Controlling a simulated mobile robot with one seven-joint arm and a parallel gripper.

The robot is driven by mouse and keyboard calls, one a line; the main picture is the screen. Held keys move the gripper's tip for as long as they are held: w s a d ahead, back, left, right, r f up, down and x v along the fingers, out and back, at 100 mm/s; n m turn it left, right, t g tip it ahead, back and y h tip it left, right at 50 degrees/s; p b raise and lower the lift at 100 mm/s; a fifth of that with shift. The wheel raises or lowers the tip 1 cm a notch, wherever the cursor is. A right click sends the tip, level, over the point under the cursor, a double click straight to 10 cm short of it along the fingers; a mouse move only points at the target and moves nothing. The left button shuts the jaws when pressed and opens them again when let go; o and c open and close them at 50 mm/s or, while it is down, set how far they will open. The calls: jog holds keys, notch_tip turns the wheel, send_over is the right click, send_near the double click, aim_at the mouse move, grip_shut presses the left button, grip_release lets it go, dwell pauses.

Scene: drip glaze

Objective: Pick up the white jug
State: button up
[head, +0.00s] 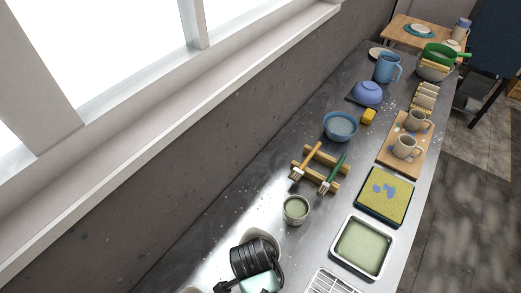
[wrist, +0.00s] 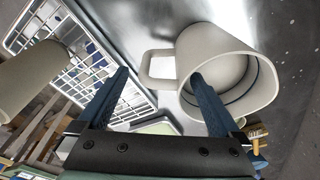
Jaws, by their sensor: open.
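The white jug (wrist: 262,95) fills the right of the wrist view, its round mouth facing the camera and a thin dark line inside. Its squared handle (wrist: 147,68) points left. My gripper (wrist: 160,73) is open, with one blue finger left of the handle and the other overlapping the jug's mouth. The handle shows between the fingers, with nothing gripped. I cannot tell whether the right finger is inside the mouth or above it. In the head view only a pale part of the jug (head: 261,235) shows behind my dark wrist.
A white wire rack (wrist: 30,25) and a pale cylindrical vessel (wrist: 28,80) are at left in the wrist view. In the head view, a green-glazed cup (head: 296,209), a brush rest (head: 325,158) and a white-rimmed tray (head: 362,248) stand nearby. Bare metal counter lies between them.

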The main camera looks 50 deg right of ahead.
jog(key=shift+s+d+f, duration=0.1)
jog(key=shift+f, duration=0.65)
jog(key=shift+s+d+f, duration=0.1)
jog(key=shift+f, duration=0.65)
grip_shut()
jog(key=shift+r, duration=0.1)
